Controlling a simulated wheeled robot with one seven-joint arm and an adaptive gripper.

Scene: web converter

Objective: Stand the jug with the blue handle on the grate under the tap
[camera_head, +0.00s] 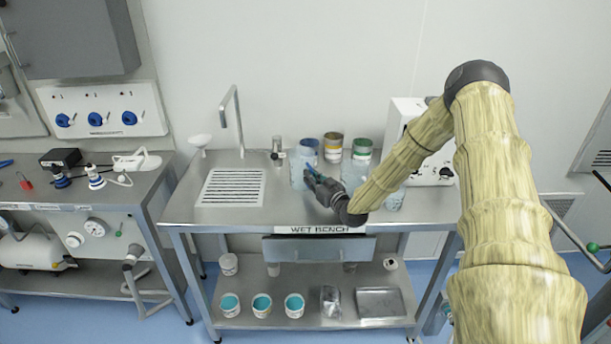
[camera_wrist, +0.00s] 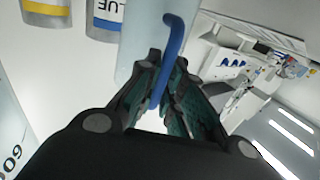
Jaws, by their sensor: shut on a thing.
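The jug with the blue handle (camera_head: 297,172) is pale and translucent and appears upright over the wet bench, right of the grate. I cannot tell whether its base touches the bench top. My gripper (camera_head: 313,176) is shut on its blue handle, which shows between the fingers in the wrist view (camera_wrist: 172,52). The jug's pale body (camera_wrist: 138,38) is just beyond the fingertips there. The slotted grate (camera_head: 232,187) is set in the left part of the bench and is bare. The tap (camera_head: 238,125) rises behind the grate with its spout bent over to the left.
Another pale jug (camera_head: 354,174) stands to the right, and another container (camera_head: 394,199) is partly behind my arm. Tins with blue (camera_head: 308,147), yellow (camera_head: 333,143) and green (camera_head: 362,148) bands stand behind. A small clear vessel (camera_head: 277,151) stands near the tap. The bench between jug and grate is clear.

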